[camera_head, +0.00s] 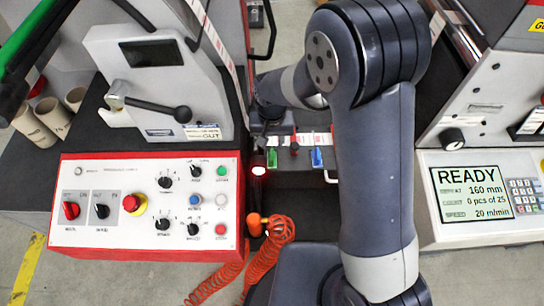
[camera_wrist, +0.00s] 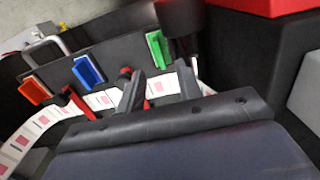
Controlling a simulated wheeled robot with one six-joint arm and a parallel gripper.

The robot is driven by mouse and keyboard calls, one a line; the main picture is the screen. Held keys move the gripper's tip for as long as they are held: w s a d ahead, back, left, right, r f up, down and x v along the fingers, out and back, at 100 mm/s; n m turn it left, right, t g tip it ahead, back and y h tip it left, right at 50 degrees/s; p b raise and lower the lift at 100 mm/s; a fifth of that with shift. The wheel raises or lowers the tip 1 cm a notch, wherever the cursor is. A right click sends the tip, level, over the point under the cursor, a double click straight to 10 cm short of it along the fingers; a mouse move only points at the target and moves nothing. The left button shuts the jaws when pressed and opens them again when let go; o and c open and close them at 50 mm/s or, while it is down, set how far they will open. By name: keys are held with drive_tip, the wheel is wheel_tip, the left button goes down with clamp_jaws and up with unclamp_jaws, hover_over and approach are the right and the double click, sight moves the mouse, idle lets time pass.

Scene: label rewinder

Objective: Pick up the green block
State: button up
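The green block (camera_head: 272,158) is small and stands on the dark panel between the two machines in the head view. In the wrist view the green block (camera_wrist: 155,48) is upper centre, standing in the dark panel. My gripper (camera_wrist: 161,68) has two dark fingers apart with nothing seen between them. The green block lies just beyond the fingertips, apart from them as far as I can tell.
A blue block (camera_wrist: 88,71) and an orange block (camera_wrist: 34,90) stand left of the green one. Red clips and a printed label strip (camera_wrist: 100,100) lie in front. A dark post (camera_wrist: 182,18) rises close beside the green block. An orange coiled hose (camera_head: 270,240) hangs nearer.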

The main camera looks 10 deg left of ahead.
sight(272, 154)
drive_tip(key=shift+w+f+p, duration=0.1)
drive_tip(key=shift+f+p, duration=0.7)
drive_tip(key=shift+f, duration=2.6)
drive_tip(key=shift+c, duration=0.2)
clamp_jaws()
